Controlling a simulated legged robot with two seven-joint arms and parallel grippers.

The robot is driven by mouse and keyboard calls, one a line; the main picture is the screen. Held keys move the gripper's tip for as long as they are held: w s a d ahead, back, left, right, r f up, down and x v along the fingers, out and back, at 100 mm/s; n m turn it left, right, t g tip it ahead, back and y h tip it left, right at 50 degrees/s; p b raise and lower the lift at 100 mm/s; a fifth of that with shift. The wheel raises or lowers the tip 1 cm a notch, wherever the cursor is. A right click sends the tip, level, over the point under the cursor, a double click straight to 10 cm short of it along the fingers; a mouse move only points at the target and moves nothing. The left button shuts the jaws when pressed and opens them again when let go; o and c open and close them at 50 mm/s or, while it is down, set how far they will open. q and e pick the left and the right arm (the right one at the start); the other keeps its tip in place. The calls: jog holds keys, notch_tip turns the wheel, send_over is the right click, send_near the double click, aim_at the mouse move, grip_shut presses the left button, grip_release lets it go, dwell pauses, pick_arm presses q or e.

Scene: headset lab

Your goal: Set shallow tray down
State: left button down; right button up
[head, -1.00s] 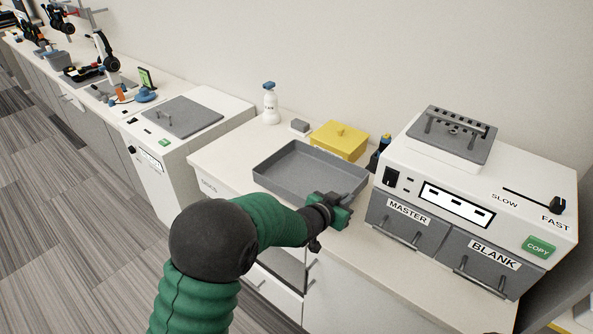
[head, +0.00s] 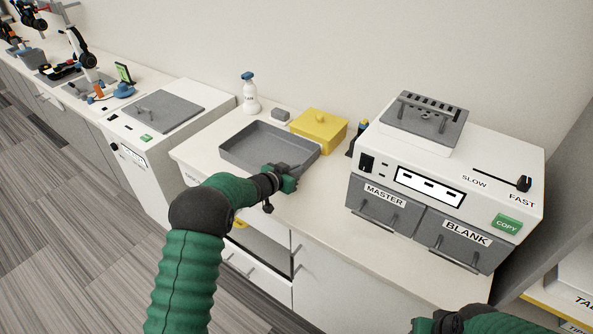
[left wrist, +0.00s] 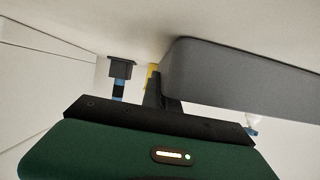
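The shallow tray (head: 240,158) is grey, empty and level at the white counter's left part, in front of a yellow lidded box. My left gripper (head: 288,174) is at its front right corner, its fingers against the tray wall and seemingly shut on it. In the left wrist view, the tray (left wrist: 235,75) is seen upside down beside the dark fingers (left wrist: 163,92). Its underside looks on or very close to the counter; the exact contact is unclear. My right gripper (head: 440,323) shows only partly at the bottom edge; its fingers cannot be made out.
A dark bottle (head: 357,140) stands beside the copier machine (head: 430,190) on the right. Bare counter (head: 325,195) lies between tray and machine.

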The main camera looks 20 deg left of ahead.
pick_arm(q)
jog(key=shift+d, duration=0.1)
jog(key=c, duration=1.9)
grip_release()
jog(key=shift+o, duration=1.3)
jog(key=shift+a+f, duration=0.1)
jog(key=shift+a, duration=0.35)
jog(key=shift+d, duration=0.1)
jog(key=shift+s+r, duration=0.35)
jog(key=v, duration=1.1)
jog(key=shift+s, duration=0.2)
jog(key=s+d+f+n+g+y, duration=0.1)
jog(key=s+g, duration=0.4)
jog(key=s, duration=1.1)
jog(key=s+d+f+n+g+y, duration=0.2)
jog(key=s+f+n+g+y, duration=0.1)
jog(key=s, duration=1.3)
jog(key=shift+d+f+g+y, duration=0.3)
jog(key=shift+f+g, duration=0.4)
jog(key=shift+g, duration=0.3)
